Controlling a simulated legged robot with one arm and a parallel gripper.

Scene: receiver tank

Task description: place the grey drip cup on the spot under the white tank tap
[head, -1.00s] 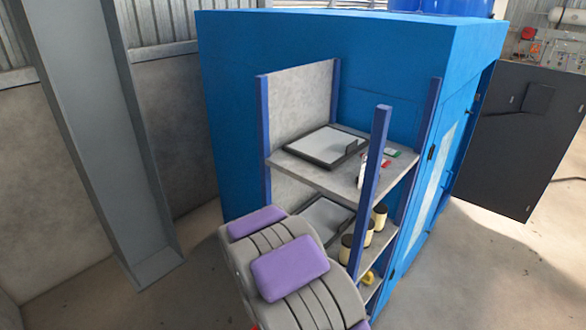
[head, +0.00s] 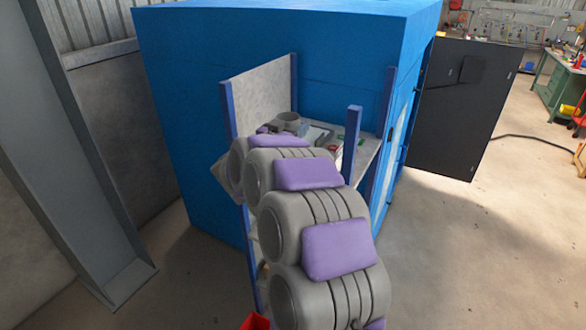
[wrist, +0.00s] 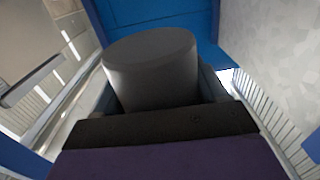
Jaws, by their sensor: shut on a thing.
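The grey drip cup (head: 289,121) shows as a short grey cylinder at the far end of my arm, over the top shelf. In the wrist view it is large and close (wrist: 150,70), with a flat grey end face. My gripper (wrist: 160,115) is shut on it; the finger tips are mostly hidden behind the cup and the dark gripper body. In the head view my gripper (head: 268,129) is small and partly covered by my arm. I cannot tell whether the cup touches the shelf. The white tank tap and the spot under it are not visible.
A shelf rack with blue posts (head: 351,145) and a grey side panel (head: 262,95) surrounds the gripper closely. The blue cabinet (head: 270,50) stands behind. A dark open door (head: 465,110) is at right, a steel column (head: 65,150) at left.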

